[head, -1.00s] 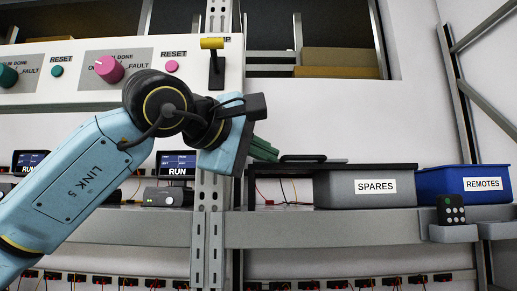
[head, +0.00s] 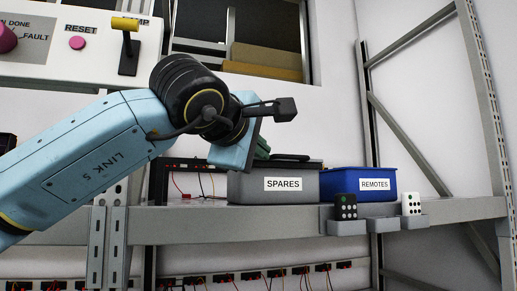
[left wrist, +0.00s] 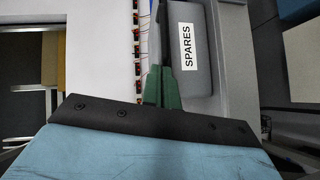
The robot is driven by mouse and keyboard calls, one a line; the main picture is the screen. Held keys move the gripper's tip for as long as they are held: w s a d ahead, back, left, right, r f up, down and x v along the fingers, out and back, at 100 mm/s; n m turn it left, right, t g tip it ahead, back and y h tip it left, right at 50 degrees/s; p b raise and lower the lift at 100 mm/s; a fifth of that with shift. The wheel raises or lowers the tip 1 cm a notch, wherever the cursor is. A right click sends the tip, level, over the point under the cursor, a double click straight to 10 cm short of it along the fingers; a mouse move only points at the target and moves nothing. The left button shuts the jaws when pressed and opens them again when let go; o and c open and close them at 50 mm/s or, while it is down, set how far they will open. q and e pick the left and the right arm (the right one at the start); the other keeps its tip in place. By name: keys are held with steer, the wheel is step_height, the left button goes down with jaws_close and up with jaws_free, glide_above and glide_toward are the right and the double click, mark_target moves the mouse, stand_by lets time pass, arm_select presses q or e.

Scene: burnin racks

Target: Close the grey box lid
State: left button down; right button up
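The grey box (head: 245,188) labelled SPARES stands on the shelf, right of centre in the head view. Its dark lid (head: 313,164) lies flat across its top, with a raised black handle (head: 291,157). My left gripper (head: 263,149) is above the box, its green fingers beside the left end of the handle. In the left wrist view the fingers (left wrist: 162,86) are together, with no clear gap, and the grey box (left wrist: 204,70) lies just right of them. Whether the fingertips touch the handle is hard to tell. My right gripper is out of view.
A blue box (head: 345,181) labelled REMOTES stands right of the grey box. A dark remote (head: 346,206) and a white remote (head: 411,203) sit in holders on the shelf's front edge. A black frame with wires (head: 190,180) is left of the grey box.

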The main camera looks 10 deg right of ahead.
arm_select(q)
steer(key=shift+d, duration=0.15)
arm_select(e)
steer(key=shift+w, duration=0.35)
arm_select(q)
steer(key=a+b+v, duration=0.1)
steer(key=v, duration=0.5)
steer(key=w+a+b+v, duration=0.1)
steer(key=b+v, duration=0.1)
steer(key=v, duration=0.5)
steer(key=shift+w+a+r, duration=0.2)
steer(key=shift+w+r, duration=0.1)
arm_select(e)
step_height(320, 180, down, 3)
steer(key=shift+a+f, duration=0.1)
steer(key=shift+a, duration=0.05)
